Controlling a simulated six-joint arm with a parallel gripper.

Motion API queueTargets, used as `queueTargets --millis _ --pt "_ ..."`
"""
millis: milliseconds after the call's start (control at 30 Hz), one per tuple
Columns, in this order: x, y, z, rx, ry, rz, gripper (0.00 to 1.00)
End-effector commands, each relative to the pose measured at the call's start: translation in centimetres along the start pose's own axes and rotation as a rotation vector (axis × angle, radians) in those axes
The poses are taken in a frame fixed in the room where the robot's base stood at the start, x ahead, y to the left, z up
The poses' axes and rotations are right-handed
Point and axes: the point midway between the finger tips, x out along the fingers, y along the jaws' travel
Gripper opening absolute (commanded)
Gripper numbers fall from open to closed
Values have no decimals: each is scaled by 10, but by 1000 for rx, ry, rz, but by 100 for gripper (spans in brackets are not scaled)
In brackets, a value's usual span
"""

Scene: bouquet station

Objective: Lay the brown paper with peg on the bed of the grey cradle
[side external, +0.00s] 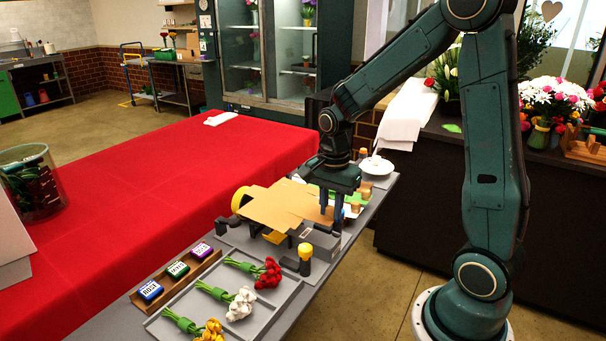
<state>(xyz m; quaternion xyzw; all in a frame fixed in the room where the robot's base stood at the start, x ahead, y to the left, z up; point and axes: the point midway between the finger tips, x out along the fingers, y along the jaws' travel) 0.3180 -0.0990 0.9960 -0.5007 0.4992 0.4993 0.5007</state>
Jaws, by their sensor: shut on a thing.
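The brown paper (278,207) is a flat tan sheet with angled edges, left of my gripper and over the middle of the narrow grey table. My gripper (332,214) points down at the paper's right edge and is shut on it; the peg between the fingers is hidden. The grey cradle (321,241) shows as a grey block with dark parts, just below and in front of the paper. The paper covers most of its bed. I cannot tell whether the paper touches the bed or is held above it.
A grey tray (254,312) with red, white and yellow flower bunches lies in front, beside a wooden rack (174,279) of labelled blocks. A yellow-topped post (305,257) stands near the cradle, and a yellow roll (240,199) at the paper's left. A white dish (377,167) sits behind.

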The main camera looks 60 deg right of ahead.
Motion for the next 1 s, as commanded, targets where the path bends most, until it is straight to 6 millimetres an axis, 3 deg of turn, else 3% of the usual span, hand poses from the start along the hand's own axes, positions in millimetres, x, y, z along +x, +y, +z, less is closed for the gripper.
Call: queueTargets --millis 600,1000 --pt "44 1 0 0 -1 3 0" --pt "60 1 0 0 -1 2 0"
